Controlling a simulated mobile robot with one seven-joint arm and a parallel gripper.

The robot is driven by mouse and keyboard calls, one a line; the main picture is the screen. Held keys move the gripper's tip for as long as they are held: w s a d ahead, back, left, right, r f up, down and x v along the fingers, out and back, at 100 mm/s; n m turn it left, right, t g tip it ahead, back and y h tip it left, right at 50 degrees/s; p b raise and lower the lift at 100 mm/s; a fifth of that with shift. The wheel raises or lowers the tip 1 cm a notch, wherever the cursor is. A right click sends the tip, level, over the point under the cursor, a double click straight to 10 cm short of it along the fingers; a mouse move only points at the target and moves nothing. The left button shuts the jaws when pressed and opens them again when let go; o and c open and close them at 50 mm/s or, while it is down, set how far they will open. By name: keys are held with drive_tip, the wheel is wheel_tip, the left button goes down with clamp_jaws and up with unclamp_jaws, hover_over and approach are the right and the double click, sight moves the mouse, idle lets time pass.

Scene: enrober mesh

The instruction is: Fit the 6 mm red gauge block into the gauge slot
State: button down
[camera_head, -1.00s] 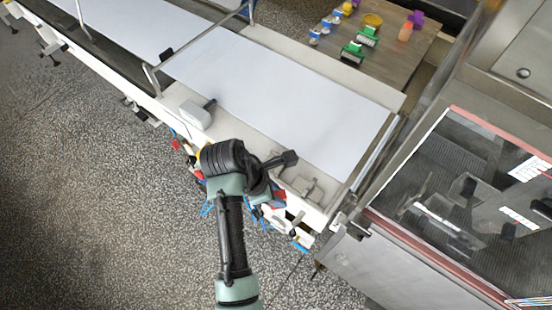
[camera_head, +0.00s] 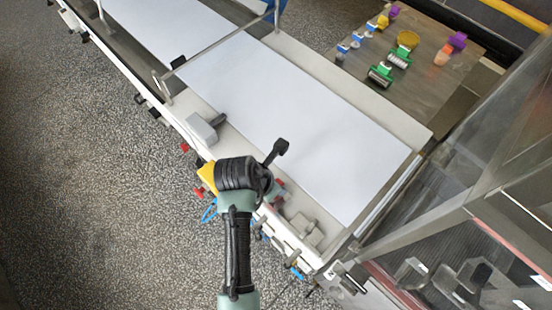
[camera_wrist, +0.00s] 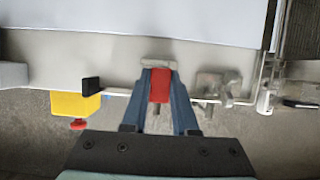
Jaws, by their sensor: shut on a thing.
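In the wrist view, the red gauge block (camera_wrist: 160,86) sits between the two blue fingers of my gripper (camera_wrist: 160,76). The fingers are shut on it. Just past the fingertips is a small pale metal piece (camera_wrist: 158,63) on the machine's light edge rail. I cannot tell whether it is the gauge slot, or whether the block touches it. In the head view, my arm hides most of my gripper and the block near the conveyor's front edge.
The white conveyor belt (camera_head: 300,120) lies beyond the rail. A grey box (camera_head: 201,128) and a metal bracket (camera_head: 303,228) flank my gripper. A yellow part (camera_wrist: 75,105) hangs at left in the wrist view. A table (camera_head: 425,85) with coloured items stands at the back right.

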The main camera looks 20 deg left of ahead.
drive_tip(key=shift+f, duration=1.4)
drive_tip(key=c, duration=0.7)
unclamp_jaws()
drive_tip(key=v, duration=1.2)
drive_tip(key=shift+s+b, duration=0.1)
drive_tip(key=shift+b, duration=0.2)
